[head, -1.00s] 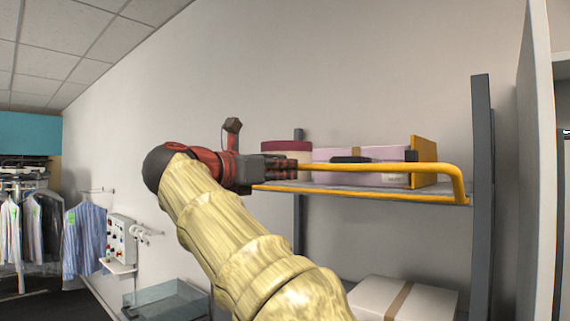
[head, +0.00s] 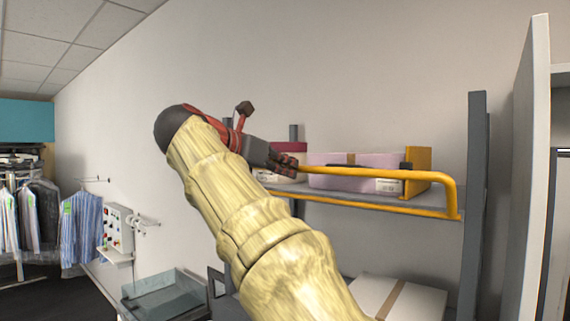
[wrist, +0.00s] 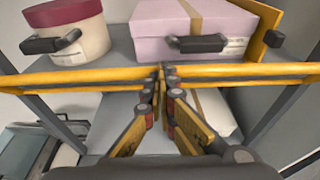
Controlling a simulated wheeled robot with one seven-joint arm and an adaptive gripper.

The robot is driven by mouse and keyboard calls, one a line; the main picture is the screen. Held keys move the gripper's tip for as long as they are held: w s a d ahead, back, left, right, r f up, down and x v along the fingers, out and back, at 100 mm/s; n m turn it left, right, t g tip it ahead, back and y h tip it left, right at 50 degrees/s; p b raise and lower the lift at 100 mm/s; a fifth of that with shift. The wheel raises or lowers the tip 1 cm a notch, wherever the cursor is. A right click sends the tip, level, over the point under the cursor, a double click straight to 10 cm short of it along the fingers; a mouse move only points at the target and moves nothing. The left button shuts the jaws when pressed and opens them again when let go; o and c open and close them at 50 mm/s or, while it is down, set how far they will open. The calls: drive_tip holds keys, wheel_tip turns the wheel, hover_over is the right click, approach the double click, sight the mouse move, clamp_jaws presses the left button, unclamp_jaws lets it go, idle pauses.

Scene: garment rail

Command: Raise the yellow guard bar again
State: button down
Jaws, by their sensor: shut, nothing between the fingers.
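The yellow guard bar (head: 370,174) runs along the front of the grey shelf (head: 345,197), above the shelf's yellow front edge, and bends down at its right end. In the wrist view the bar (wrist: 245,73) crosses the whole picture. My gripper (head: 294,170) is at the left part of the bar in the head view. In the wrist view its fingertips (wrist: 161,74) are together, empty, at the bar's middle. I cannot tell whether they touch it. My gripper and arm hide the bar's left end in the head view.
On the shelf stand a lilac box (wrist: 190,25) with a dark handle and a round cream box (wrist: 70,35) with a dark red lid. A yellow end plate (head: 418,170) and grey post (head: 476,190) stand at right. A white box (head: 400,297) sits below.

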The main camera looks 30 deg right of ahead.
drive_tip(key=shift+y, duration=0.3)
drive_tip(key=shift+w+d+r+p, duration=0.3)
drive_tip(key=shift+d+r+p, duration=0.5)
drive_tip(key=shift+p, duration=0.45)
drive_tip(key=shift+w+d+r+p, duration=0.3)
drive_tip(key=shift+d+r+p, duration=0.25)
drive_tip(key=shift+d+p, duration=0.55)
drive_tip(key=shift+w+d+r+p, duration=0.2)
drive_tip(key=shift+w+d+p, duration=0.05)
drive_tip(key=shift+d+p, duration=0.25)
